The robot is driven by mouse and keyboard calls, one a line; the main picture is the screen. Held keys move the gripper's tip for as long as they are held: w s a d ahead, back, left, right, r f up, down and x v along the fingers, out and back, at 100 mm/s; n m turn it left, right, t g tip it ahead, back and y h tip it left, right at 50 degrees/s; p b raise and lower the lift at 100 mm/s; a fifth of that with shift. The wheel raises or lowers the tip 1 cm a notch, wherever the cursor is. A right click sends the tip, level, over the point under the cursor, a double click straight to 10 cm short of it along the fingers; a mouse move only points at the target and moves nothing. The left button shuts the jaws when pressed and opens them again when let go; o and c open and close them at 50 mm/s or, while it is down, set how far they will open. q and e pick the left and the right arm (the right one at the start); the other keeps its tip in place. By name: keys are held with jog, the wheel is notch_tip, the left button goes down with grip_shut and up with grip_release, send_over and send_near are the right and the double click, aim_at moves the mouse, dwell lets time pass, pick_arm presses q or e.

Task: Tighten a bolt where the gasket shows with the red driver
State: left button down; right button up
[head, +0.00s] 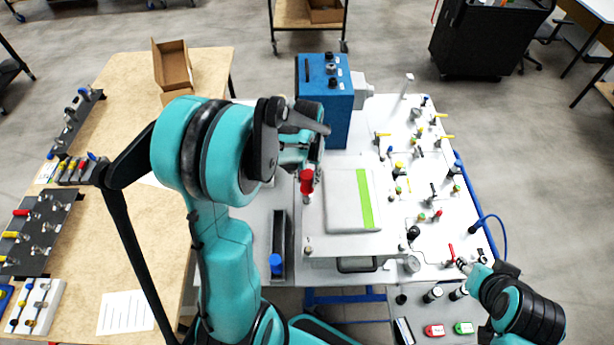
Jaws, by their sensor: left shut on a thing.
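My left gripper (311,163) is shut on the red driver (307,182). The driver hangs roughly upright with its tip down, over the left edge of a pale plate on the white table. I cannot tell whether the tip touches a bolt; the bolt heads are too small to make out. A light grey cover (347,202) lies on this plate, with a bright green strip (364,199) along its right side, which may be the gasket. My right gripper (462,264) is at the lower right, close to a small red handle (451,252); its finger opening is too small to judge.
A blue box (324,100) stands behind the plate. A dark narrow tray (281,245) with a blue-capped item lies left of the plate. Several valves and fittings crowd the right side of the white table (425,190). A wooden table (130,215) is at left.

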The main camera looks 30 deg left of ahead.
pick_arm(q)
jog(key=shift+f+b, duration=0.9)
jog(key=shift+f, duration=0.1)
dwell(0.3)
jog(key=c, duration=1.6)
grip_release()
grip_shut()
jog(key=shift+f+m+b, duration=0.1)
jog(key=shift+m+b, duration=0.25)
jog(key=shift+m, duration=0.65)
jog(key=m, duration=0.3)
jog(key=shift+m+b, duration=0.3)
jog(key=shift+b, duration=0.1)
jog(key=m+b, duration=0.1)
jog(key=m, duration=0.5)
jog(key=shift+m, duration=0.3)
jog(key=m+b, duration=0.1)
jog(key=m, duration=0.4)
jog(key=shift+a, duration=0.1)
jog(key=shift+o, duration=0.8)
grip_release()
jog(key=shift+m, duration=0.5)
jog(key=shift+o, duration=1.2)
jog(key=shift+w, duration=0.1)
